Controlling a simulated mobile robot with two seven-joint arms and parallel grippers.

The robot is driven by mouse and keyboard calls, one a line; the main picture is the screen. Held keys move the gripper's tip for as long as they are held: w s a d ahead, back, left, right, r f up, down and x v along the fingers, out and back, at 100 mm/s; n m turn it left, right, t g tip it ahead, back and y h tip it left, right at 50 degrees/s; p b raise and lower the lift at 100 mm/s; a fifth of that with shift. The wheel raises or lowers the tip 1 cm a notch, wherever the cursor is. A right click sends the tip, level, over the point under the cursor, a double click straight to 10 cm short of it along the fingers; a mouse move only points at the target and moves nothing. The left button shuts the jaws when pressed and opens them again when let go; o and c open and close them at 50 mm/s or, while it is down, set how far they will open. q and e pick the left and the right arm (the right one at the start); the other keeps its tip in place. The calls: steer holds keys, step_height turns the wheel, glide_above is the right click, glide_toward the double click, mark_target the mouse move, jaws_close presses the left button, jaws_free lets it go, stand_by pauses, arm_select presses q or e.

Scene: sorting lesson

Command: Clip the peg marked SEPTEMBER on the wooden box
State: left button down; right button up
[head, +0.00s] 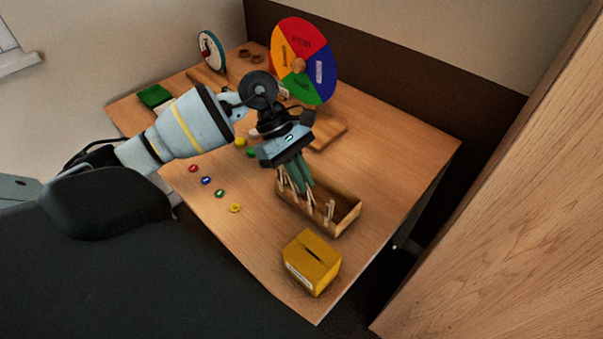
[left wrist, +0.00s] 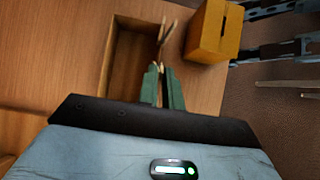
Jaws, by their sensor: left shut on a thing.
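The wooden box (head: 349,219) is a long open tray near the table's front right edge. It also shows in the left wrist view (left wrist: 106,63). Several light wooden pegs stand along its rim, one peg (head: 330,209) near the middle of the near side. My left gripper (head: 305,187) points down over the box's left part, its green fingers shut on a wooden peg. In the left wrist view the fingers (left wrist: 163,85) come together at the box's rim, with light peg tips just beyond them. The fingers hide most of the held peg, and no lettering on the pegs is readable.
A yellow slotted box (head: 312,263) stands close in front of the wooden box. Several coloured discs (head: 206,180) lie on the left of the table. A coloured wheel (head: 303,60) and a green block (head: 154,95) stand farther back. A wooden panel (head: 500,180) rises at right.

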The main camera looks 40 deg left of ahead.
arm_select(q)
steer(key=shift+f, duration=0.1)
arm_select(e)
steer(key=shift+f, duration=0.1)
arm_select(q)
steer(key=c, duration=1.5)
jaws_free()
steer(key=shift+a+r, duration=0.1)
steer(key=shift+r, duration=0.1)
steer(key=v, duration=0.7)
steer(key=shift+a+r+b, duration=0.1)
steer(key=shift+r+b, duration=0.1)
steer(key=shift+b, duration=0.2)
arm_select(e)
steer(key=shift+w, duration=0.55)
arm_select(q)
steer(key=shift+s+f, duration=0.1)
